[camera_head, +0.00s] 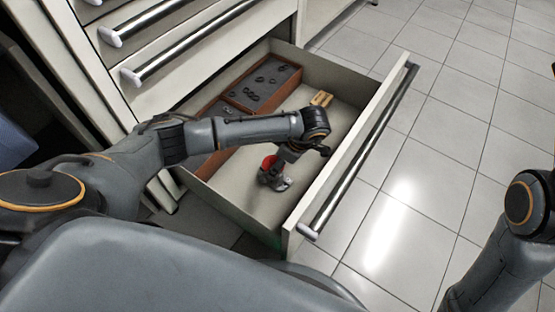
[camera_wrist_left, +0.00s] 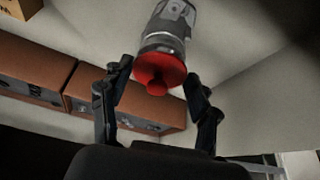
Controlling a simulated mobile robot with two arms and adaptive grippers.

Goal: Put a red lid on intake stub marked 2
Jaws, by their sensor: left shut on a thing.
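A red lid (camera_wrist_left: 158,75) with a small round knob shows between the fingers of my left gripper (camera_wrist_left: 157,78) in the wrist view. No intake stub or mark 2 is visible.
The open drawer (camera_head: 345,88) holds brown trays (camera_head: 284,68) with small dark parts, and light wooden pieces (camera_head: 321,98). Its front has a long metal handle (camera_head: 360,150). Closed drawers are above left. The tiled floor (camera_head: 440,120) at right is clear.

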